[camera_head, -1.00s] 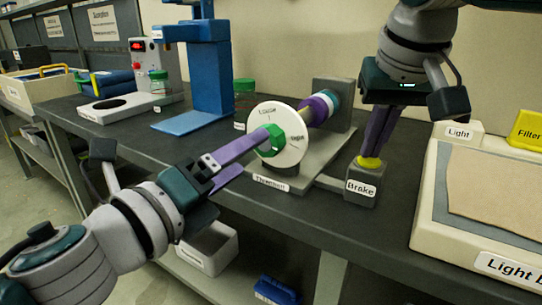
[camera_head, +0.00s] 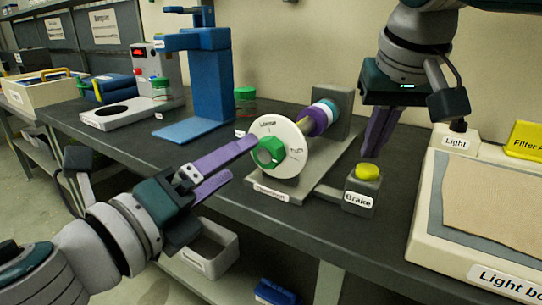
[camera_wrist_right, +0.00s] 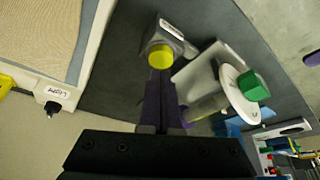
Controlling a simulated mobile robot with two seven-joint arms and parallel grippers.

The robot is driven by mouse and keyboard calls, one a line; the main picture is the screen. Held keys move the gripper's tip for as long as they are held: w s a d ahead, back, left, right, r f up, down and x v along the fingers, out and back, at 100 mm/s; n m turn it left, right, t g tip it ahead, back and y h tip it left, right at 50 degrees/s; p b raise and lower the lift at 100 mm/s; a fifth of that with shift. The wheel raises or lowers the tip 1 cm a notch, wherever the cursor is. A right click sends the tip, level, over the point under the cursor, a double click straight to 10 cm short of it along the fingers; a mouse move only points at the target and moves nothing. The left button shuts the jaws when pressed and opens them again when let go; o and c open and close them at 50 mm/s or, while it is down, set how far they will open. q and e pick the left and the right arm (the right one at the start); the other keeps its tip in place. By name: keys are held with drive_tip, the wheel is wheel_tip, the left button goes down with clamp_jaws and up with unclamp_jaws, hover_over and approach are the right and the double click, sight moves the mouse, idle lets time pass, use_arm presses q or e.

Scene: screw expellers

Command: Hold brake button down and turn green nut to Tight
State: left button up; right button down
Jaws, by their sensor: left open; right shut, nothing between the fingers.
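The green nut (camera_head: 268,153) sits at the centre of a white dial (camera_head: 290,135) marked "Loose" at the top and a blurred word at the right. It also shows in the right wrist view (camera_wrist_right: 252,87). My left gripper (camera_head: 243,158) is open, its purple fingers just left of the nut with nothing between them. The yellow brake button (camera_head: 367,172) is on a grey box (camera_head: 362,193) labelled "Brake". My right gripper (camera_head: 371,155) is shut and empty, its fingertips slightly above the button with a small gap. The button also shows beyond the fingers in the right wrist view (camera_wrist_right: 161,57).
A blue stand (camera_head: 212,85) and a green-lidded jar (camera_head: 245,98) are behind the dial. A light box (camera_head: 425,215) is at the right. A pale bin (camera_head: 205,255) is on the shelf below the dark table (camera_head: 315,232).

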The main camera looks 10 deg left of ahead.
wheel_tip(320, 180, up, 6)
drive_tip(key=p, duration=0.5)
drive_tip(key=shift+f, duration=0.1)
